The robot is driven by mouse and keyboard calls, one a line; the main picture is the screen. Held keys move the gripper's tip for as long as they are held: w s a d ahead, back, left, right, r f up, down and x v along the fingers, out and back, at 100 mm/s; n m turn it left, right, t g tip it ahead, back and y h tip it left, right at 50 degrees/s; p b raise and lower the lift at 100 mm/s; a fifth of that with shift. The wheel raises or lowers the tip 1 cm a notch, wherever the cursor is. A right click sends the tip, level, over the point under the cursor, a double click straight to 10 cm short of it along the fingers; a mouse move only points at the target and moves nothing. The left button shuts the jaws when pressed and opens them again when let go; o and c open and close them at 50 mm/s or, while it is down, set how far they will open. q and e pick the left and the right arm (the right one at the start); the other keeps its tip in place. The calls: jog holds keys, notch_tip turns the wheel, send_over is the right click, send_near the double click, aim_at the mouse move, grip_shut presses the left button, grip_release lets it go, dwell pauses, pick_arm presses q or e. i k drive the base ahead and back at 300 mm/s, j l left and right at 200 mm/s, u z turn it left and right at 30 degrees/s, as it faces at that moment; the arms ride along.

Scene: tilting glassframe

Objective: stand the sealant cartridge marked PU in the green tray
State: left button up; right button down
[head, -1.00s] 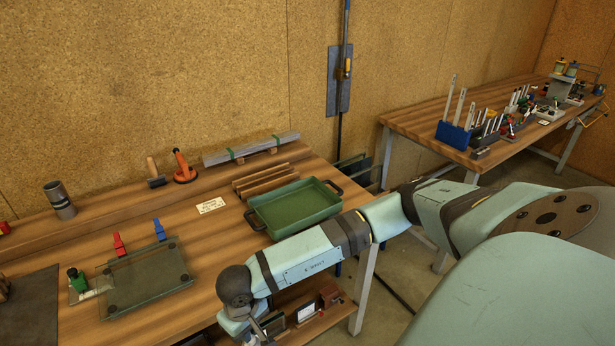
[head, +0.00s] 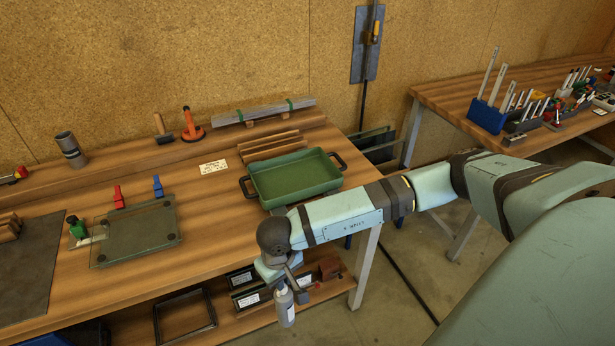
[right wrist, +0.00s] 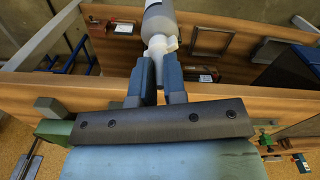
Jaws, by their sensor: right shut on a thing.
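My right gripper (head: 283,282) is shut on a pale grey, bottle-like cartridge (head: 286,310) with a white label. The cartridge hangs roughly upright in front of the workbench's front edge, below the top. In the right wrist view the two blue fingers (right wrist: 160,72) close on its whitish narrow end (right wrist: 160,47), and its grey body (right wrist: 158,18) extends beyond them. I cannot read its marking. The green tray (head: 262,193) lies empty on the workbench, behind and above the gripper, close to the right end. My left gripper is not in view.
The lower shelf (head: 228,321) holds dark labelled boxes (head: 252,297), a reddish-brown block (head: 330,268) and an empty black frame (head: 158,325). Wooden strips (head: 270,146) lie behind the tray. A glass plate (head: 137,235) lies to the left. Bare benchtop (head: 215,215) separates it from the tray.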

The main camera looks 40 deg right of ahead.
aim_at(271, 187)
jog(key=k+l, duration=0.1)
jog(key=l, duration=0.35)
jog(key=k+l, duration=0.15)
jog(key=l, duration=0.3)
jog(key=k+l, duration=0.1)
jog(key=l, duration=0.35)
